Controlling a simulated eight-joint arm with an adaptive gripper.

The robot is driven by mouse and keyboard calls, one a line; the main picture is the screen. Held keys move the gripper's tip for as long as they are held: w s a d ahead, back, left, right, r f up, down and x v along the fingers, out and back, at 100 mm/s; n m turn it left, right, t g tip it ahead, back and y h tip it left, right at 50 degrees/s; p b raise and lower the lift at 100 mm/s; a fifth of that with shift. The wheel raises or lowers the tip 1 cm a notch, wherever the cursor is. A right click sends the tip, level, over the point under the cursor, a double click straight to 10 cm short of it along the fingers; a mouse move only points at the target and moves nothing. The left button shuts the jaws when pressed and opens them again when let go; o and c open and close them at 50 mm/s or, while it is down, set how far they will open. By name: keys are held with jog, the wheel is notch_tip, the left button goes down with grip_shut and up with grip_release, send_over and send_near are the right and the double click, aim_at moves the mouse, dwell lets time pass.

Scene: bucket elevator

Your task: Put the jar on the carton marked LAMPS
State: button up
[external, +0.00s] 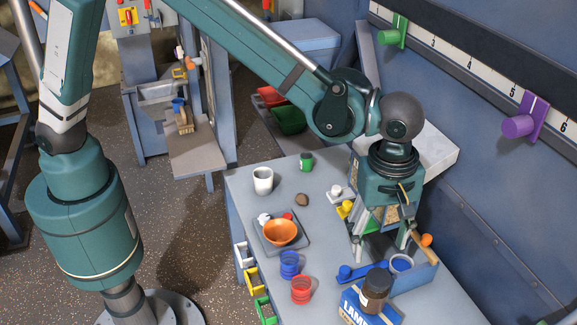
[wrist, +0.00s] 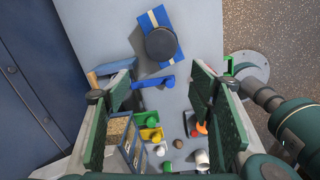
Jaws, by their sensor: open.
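A dark brown jar (external: 374,290) with a black lid and a pale label stands upright on a blue carton (external: 351,318) whose visible letters read LAM. My gripper (external: 383,250) is open, points down and is empty. It is behind the jar in the external view, apart from it. In the wrist view the jar lies beyond the fingertips (wrist: 163,88).
A blue bin (external: 417,278) with a blue-handled item beside it stands near my gripper. A blue mug (external: 290,265), a red mug (external: 301,290) and an orange bowl (external: 280,232) on a dark tray are to the left. The wall is at the right.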

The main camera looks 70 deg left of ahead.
jog(key=s+a+r+m+t, duration=0.15)
jog(key=a+r, duration=0.35)
jog(key=a, duration=0.6)
jog(key=s+a+r+m+h, duration=0.1)
jog(key=s+a+r+m, duration=0.3)
jog(key=a, duration=0.6)
jog(key=w+a+r+m+t, duration=0.1)
jog(key=a+r+m, duration=0.1)
jog(key=a+r, duration=0.7)
jog(key=s+a+f+m+t, duration=0.2)
jog(key=s+a+m, duration=0.2)
jog(key=s+a, duration=0.5)
jog(key=s+a+f+m+t+y, duration=0.1)
jog(key=s+a+m, duration=0.3)
jog(key=s+a, duration=0.6)
jog(key=a+f+t, duration=0.1)
jog(key=a, duration=0.5)
jog(key=shift+s+a+f, duration=0.15)
jog(key=shift+s+a, duration=0.05)
jog(key=shift+a, duration=0.2)
